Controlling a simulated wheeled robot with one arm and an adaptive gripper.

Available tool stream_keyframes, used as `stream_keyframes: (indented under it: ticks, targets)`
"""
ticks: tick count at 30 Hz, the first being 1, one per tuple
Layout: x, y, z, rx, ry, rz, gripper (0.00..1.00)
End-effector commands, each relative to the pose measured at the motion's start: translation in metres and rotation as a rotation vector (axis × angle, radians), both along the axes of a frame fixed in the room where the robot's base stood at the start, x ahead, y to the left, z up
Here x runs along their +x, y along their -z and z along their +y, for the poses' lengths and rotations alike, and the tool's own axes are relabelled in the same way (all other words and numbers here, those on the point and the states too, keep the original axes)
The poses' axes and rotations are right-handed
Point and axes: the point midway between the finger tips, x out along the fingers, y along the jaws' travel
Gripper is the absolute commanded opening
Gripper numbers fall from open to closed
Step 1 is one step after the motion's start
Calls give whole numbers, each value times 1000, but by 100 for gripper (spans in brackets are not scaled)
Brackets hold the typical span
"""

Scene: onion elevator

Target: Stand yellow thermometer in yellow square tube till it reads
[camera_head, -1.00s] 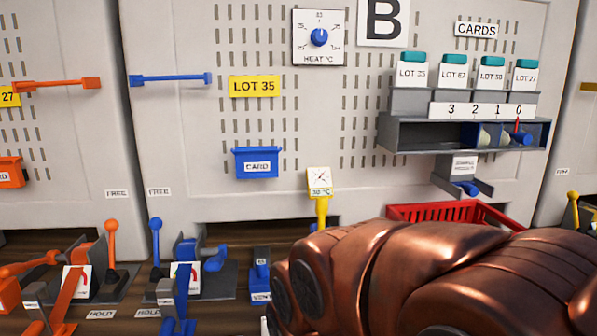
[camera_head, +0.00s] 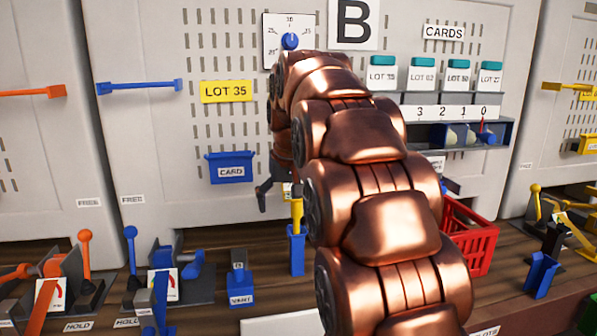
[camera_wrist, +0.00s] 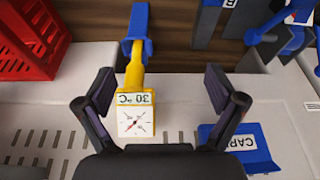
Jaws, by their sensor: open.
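The yellow thermometer (camera_wrist: 133,75) stands upright with its stem in a blue square tube (camera_head: 297,255). Its square head has a white dial and a "30 °C" label in the wrist view. In the head view its yellow stem (camera_head: 297,214) shows, while my arm mostly hides its head. My gripper (camera_wrist: 160,85) is open and empty. Its fingers lie on either side of the thermometer head, which is nearer the left finger in the wrist view; I see no grip on it. I cannot make out a yellow square tube in these frames.
A red crate (camera_head: 470,235) stands right of my arm. Left of the tube are a small blue block (camera_head: 240,287) and levers. A blue card holder (camera_head: 231,168) is on the panel. At the right are another blue tube (camera_head: 541,275) and yellow levers.

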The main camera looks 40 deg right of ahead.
Motion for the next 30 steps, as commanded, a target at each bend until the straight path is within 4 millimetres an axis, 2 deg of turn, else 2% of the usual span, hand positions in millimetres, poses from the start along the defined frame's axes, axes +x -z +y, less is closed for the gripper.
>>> stream_keyframes:
  ticks: [3, 6, 13, 20, 30]
  targets:
    - [18, -20, -27, -18, 29, -40, 94]
    - [26, -31, -41, -30, 43, -63, 94]
    - [33, -39, -55, -38, 57, -82, 94]
    - [38, -28, -57, -38, 57, -81, 94]
    - [51, 7, -62, -37, 58, -80, 94]
